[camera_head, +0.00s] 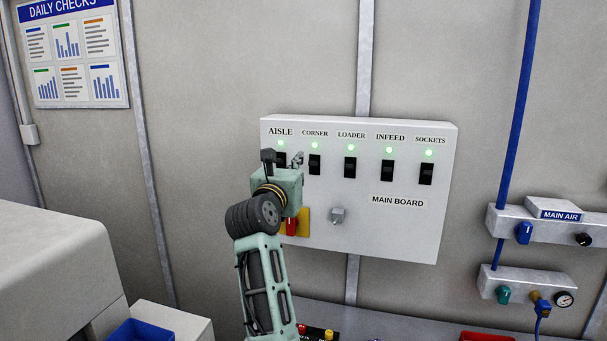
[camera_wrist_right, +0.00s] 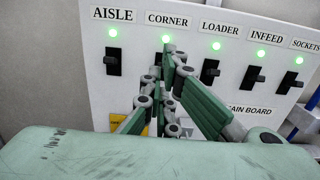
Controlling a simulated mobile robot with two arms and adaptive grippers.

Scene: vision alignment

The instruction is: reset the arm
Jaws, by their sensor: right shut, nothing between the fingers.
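My right gripper (camera_head: 297,160) is shut and empty in front of the white main board (camera_head: 380,235), by the AISLE and CORNER switches. In the wrist view its green fingers (camera_wrist_right: 170,58) stand before the board and cover most of the CORNER switch. In the head view my arm partly covers the AISLE switch (camera_head: 281,158). The CORNER switch (camera_head: 315,164), LOADER switch (camera_head: 350,167), INFEED switch (camera_head: 388,170) and SOCKETS switch (camera_head: 426,173) are black, each under a lit green lamp. My left gripper is not in view.
A red knob (camera_head: 291,227) on a yellow plate (camera_head: 305,222) sits low on the board, partly behind my arm. A grey knob (camera_head: 338,215) sticks out beside it. Air valves (camera_head: 524,232) and a blue pipe (camera_head: 520,100) are at right. A blue bin (camera_head: 140,331) is at lower left.

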